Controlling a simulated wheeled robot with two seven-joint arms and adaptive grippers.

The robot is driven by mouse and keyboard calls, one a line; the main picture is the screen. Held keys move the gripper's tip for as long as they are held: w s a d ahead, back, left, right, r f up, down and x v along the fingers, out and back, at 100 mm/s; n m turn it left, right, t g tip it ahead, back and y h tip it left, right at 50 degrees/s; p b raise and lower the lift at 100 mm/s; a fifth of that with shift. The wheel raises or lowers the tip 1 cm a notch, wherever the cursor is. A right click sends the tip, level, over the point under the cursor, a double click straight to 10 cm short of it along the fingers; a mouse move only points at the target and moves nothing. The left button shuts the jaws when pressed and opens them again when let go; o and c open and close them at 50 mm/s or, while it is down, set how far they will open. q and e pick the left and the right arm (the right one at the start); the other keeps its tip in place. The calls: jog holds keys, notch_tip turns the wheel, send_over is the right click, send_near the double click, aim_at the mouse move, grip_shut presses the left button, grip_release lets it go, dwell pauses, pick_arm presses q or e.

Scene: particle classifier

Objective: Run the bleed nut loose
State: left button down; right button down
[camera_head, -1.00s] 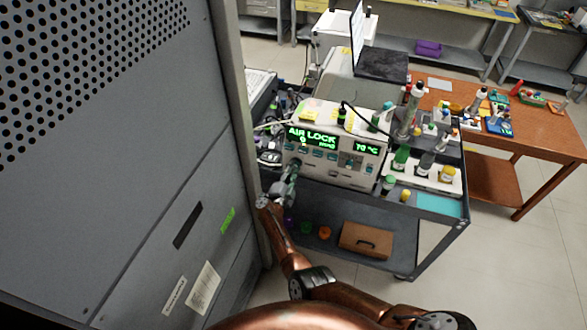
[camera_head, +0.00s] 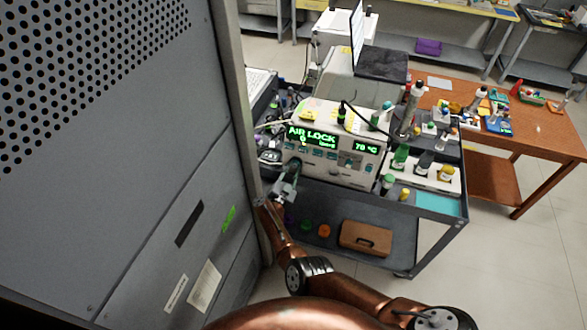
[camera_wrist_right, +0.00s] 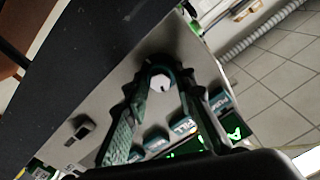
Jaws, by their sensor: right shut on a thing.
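The classifier box (camera_head: 333,153) stands on the dark cart, its green display reading AIR LOCK and 70 °C. My right gripper (camera_head: 292,166) is at the lower left of its front panel. In the right wrist view the two fingers of my right gripper (camera_wrist_right: 160,68) close around a small pale piece, the bleed nut (camera_wrist_right: 159,84), against the panel. The fingers hide most of it, and its thread cannot be seen. In the head view the nut is hidden by the gripper. My left gripper is not in view.
A tall grey perforated cabinet (camera_head: 130,130) stands close on the left of my right arm. Capped bottles (camera_head: 400,157) stand on the right of the cart (camera_head: 440,232). A brown case (camera_head: 366,239) lies on its lower shelf. A wooden table (camera_head: 545,130) is behind at right.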

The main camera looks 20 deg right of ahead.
jog(key=shift+w+d+r, duration=0.2)
jog(key=shift+r, duration=0.2)
jog(key=c, duration=2)
grip_release()
jog(key=shift+c, duration=0.2)
jog(key=o, duration=0.4)
jog(key=shift+f, duration=0.3)
jog(key=shift+o, duration=0.2)
jog(key=shift+a, duration=0.1)
jog(key=shift+f, duration=0.1)
